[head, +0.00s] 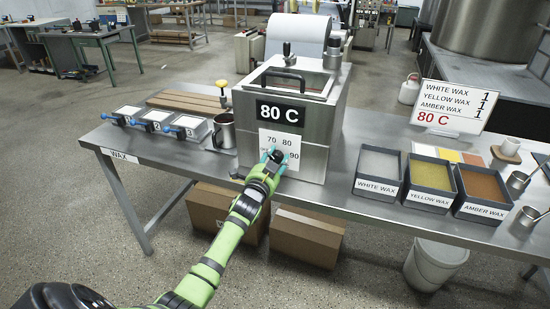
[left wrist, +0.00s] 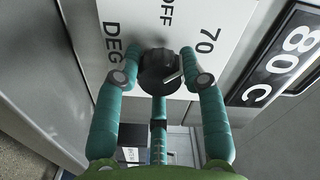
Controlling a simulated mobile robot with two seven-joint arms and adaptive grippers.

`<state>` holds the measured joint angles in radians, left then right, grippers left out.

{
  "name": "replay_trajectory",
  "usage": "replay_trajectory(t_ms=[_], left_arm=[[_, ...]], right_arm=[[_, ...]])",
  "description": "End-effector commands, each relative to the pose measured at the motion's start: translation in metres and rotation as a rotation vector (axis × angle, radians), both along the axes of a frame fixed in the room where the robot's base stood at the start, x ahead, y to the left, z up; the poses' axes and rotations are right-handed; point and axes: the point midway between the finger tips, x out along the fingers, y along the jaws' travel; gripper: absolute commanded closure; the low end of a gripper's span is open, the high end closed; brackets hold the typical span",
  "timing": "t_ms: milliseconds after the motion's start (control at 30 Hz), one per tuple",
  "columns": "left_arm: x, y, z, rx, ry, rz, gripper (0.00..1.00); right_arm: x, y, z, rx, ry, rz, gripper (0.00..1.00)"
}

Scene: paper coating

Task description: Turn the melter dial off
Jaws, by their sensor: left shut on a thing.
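The melter (head: 312,110) is a steel box on the table with a black "80 C" display (head: 280,113). Its white dial plate (head: 289,141) shows 70, 80 and 90 in the head view, and OFF, DEG and 70 in the left wrist view. The black dial (left wrist: 157,70) sits on this plate and is mostly hidden behind the gripper in the head view. A light mark on it points to the right in the left wrist view. My left gripper (head: 272,157) is shut on the dial, with a teal finger on each side. My right gripper is not in view.
A metal pitcher (head: 223,131) stands left of the melter, beside small moulds with blue clamps (head: 155,120). Wax trays (head: 378,172) and a wax sign (head: 455,101) are to the right. The tabletop between melter and trays is clear. Cardboard boxes (head: 307,238) sit below.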

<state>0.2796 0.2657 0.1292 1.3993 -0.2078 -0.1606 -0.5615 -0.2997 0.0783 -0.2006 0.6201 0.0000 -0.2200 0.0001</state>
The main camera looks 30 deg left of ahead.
Motion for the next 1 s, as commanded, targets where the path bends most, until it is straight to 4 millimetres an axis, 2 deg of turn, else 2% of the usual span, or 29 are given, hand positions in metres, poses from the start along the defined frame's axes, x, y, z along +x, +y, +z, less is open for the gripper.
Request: replay_trajectory(t_ms=[33, 600, 1000], left_arm=[[0.001, -0.005, 0.002, -0.048, -0.012, -0.008, 0.92], [0.001, -0.002, 0.006, -0.546, -0.138, -0.007, 0.92], [0.001, 0.001, 0.008, -0.741, -0.19, -0.006, 0.92]], right_arm=[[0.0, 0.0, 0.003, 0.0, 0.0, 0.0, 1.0], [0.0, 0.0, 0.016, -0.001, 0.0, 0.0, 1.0], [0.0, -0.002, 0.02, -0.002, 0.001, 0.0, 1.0]])
